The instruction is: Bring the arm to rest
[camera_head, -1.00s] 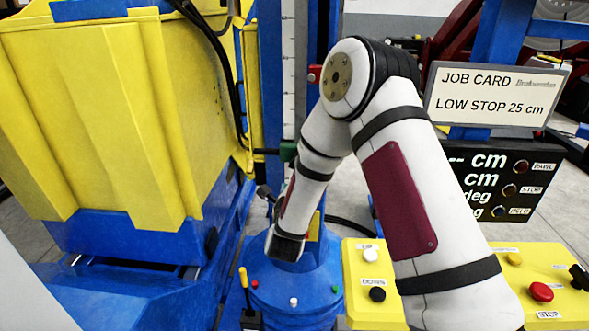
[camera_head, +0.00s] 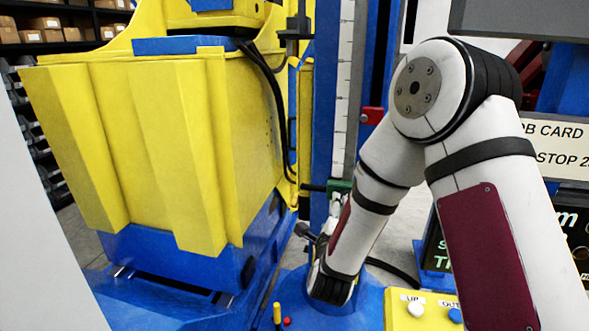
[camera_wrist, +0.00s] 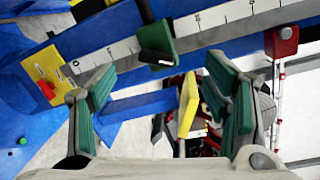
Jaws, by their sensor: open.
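My gripper (camera_wrist: 160,112) is open in the wrist view, its two green-padded fingers apart with nothing held between them. In the head view my white arm bends down in front of the blue column, and its end hides the gripper. A white scale (camera_head: 344,95) runs up the column; it also shows in the wrist view (camera_wrist: 190,25). A green block (camera_wrist: 157,43) sits at the scale beyond the fingers, apart from them. A red block (camera_wrist: 281,42) is farther right.
The yellow tilting body (camera_head: 150,140) on its blue base fills the left. The job card (camera_head: 567,133) is partly cut off. A black hose (camera_head: 275,90) hangs beside the yellow body.

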